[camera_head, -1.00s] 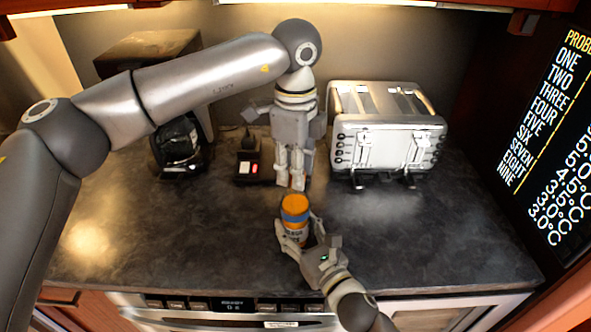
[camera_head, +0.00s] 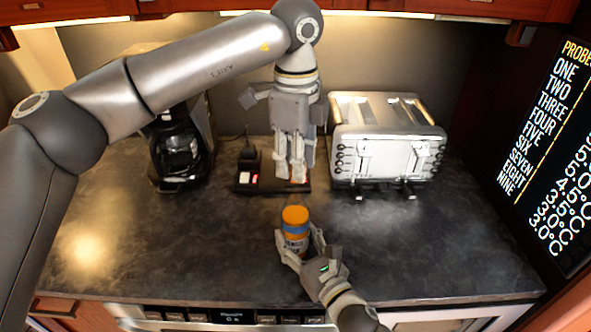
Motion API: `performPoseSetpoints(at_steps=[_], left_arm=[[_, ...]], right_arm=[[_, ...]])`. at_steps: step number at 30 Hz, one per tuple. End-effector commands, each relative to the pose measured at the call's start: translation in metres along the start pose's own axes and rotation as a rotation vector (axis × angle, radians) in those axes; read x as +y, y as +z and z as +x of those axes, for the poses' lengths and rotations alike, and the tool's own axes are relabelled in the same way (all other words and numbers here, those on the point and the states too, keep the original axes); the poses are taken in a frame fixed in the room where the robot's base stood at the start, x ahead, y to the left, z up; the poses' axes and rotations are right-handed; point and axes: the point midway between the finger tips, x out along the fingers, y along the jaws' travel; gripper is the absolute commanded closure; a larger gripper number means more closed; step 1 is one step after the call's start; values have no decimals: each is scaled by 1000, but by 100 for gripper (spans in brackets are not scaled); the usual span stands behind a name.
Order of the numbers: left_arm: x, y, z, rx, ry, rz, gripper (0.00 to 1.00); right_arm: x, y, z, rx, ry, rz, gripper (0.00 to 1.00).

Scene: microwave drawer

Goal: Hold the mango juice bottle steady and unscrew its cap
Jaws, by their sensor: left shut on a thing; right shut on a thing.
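The mango juice bottle (camera_head: 296,229) stands upright low in the middle of the view, with an orange top, a blue band and a pale label. My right gripper (camera_head: 299,252) is shut around the bottle's lower part from the front right. My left gripper (camera_head: 292,177) points down above and behind the bottle, clear of its top. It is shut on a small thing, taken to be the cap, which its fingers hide. Whether the orange top is bare bottle or a lid cannot be told.
A silver toaster (camera_head: 388,140) stands at the back right and a black coffee maker (camera_head: 177,148) at the back left. The dark counter (camera_head: 180,240) is clear on both sides of the bottle.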

Motion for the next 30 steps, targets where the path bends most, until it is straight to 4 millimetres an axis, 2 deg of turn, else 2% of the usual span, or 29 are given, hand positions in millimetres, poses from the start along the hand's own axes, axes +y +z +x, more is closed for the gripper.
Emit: performPoseSetpoints(at_steps=[7, 8, 13, 24, 30], left_arm=[[0, 0, -5, -1, 1, 0, 98], [0, 0, -5, -1, 1, 0, 98], [0, 0, -5, -1, 1, 0, 98], [0, 0, -5, 0, 1, 0, 98], [0, 0, -5, 0, 1, 0, 98]], right_arm=[[0, -3, 0, 5, -1, 1, 100], [0, -3, 0, 5, -1, 1, 48], [0, -2, 0, 4, 0, 0, 26], [0, -1, -2, 1, 0, 0, 24], [0, -1, -22, 3, 0, 0, 24]])
